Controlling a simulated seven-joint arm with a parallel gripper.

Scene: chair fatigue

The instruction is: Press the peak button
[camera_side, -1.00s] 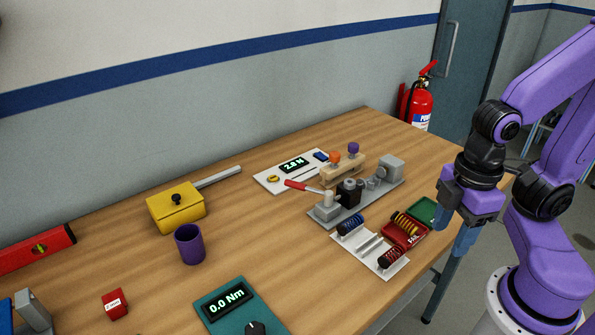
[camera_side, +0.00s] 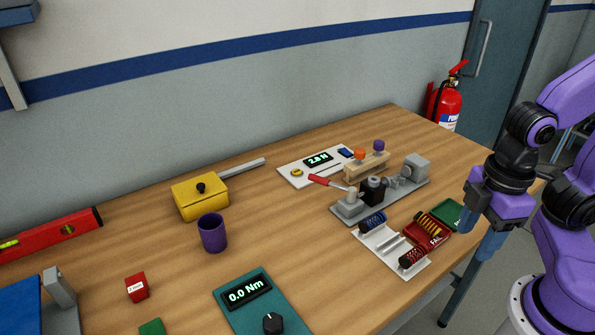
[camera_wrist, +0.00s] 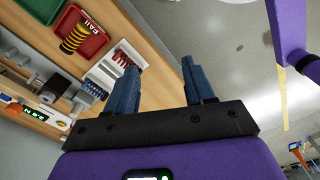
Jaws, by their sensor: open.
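A white gauge panel (camera_side: 295,181) with a lit display (camera_side: 318,160) reading about 2.8 N lies at the back right of the table. It carries a yellow round part (camera_side: 297,172) and a blue part (camera_side: 346,152); labels are too small to read, so I cannot tell which is the peak button. The display also shows at the left of the wrist view (camera_wrist: 33,114). My gripper (camera_side: 477,236) is open and empty, fingers pointing down, off the table's right edge and well apart from the panel. Its two blue fingers stand apart in the wrist view (camera_wrist: 161,86).
A grey lever fixture (camera_side: 350,211) and a wooden block with orange and purple knobs (camera_side: 365,170) stand near the panel. Between fixture and gripper are a white spring rack (camera_side: 384,258), a red FAIL tray (camera_side: 440,243) and a green tray (camera_side: 449,212). A purple cup (camera_side: 212,234) stands left.

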